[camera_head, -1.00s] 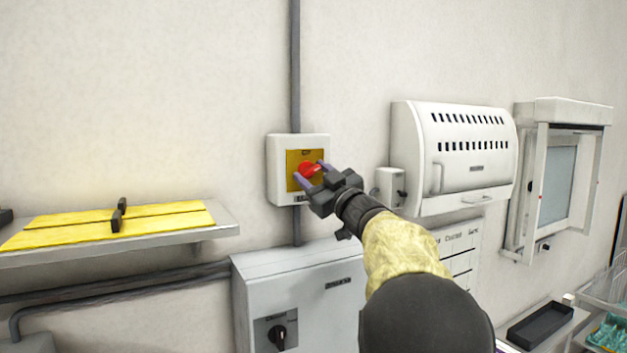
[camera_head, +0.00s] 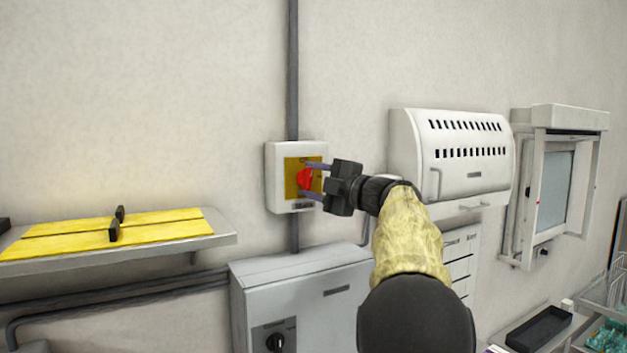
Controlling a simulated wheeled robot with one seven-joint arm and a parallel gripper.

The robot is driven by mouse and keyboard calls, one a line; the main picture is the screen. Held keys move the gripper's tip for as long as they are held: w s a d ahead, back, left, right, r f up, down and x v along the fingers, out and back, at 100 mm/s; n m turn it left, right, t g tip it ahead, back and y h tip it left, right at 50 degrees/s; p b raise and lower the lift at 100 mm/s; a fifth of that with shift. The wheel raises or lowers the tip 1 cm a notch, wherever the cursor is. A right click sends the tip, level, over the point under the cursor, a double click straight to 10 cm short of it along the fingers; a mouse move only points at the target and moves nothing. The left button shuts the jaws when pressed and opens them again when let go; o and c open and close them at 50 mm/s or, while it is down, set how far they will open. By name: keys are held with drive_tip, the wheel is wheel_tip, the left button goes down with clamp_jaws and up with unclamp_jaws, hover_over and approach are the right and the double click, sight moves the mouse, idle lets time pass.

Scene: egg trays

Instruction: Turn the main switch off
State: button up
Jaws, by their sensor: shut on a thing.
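The main switch is a light grey wall box (camera_head: 275,180) with a yellow plate (camera_head: 291,185) and a red knob (camera_head: 305,180). It is left of centre in the head view. My gripper (camera_head: 313,181) reaches it from the right. Its two purple fingers lie one above and one below the red knob, shut on it. The fingers and gripper body cover part of the knob's right side and the plate, and the plate's lettering is too small to read.
Below the switch stands a grey cabinet (camera_head: 300,272) with a black rotary knob (camera_head: 275,342). A shelf with a yellow top (camera_head: 110,232) is at left. A white vented housing (camera_head: 465,150) and a framed window unit (camera_head: 560,185) are on the wall at right.

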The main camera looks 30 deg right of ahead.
drive_tip(key=shift+n+g, duration=0.5)
drive_tip(key=shift+n, duration=0.8)
drive_tip(key=shift+h, duration=0.3)
drive_tip(key=o, duration=1)
drive_tip(key=shift+c, duration=0.2)
drive_tip(key=b+v, duration=0.5)
drive_tip(key=v, duration=1.2)
drive_tip(key=shift+s+d, duration=0.1)
drive_tip(key=shift+d, duration=0.1)
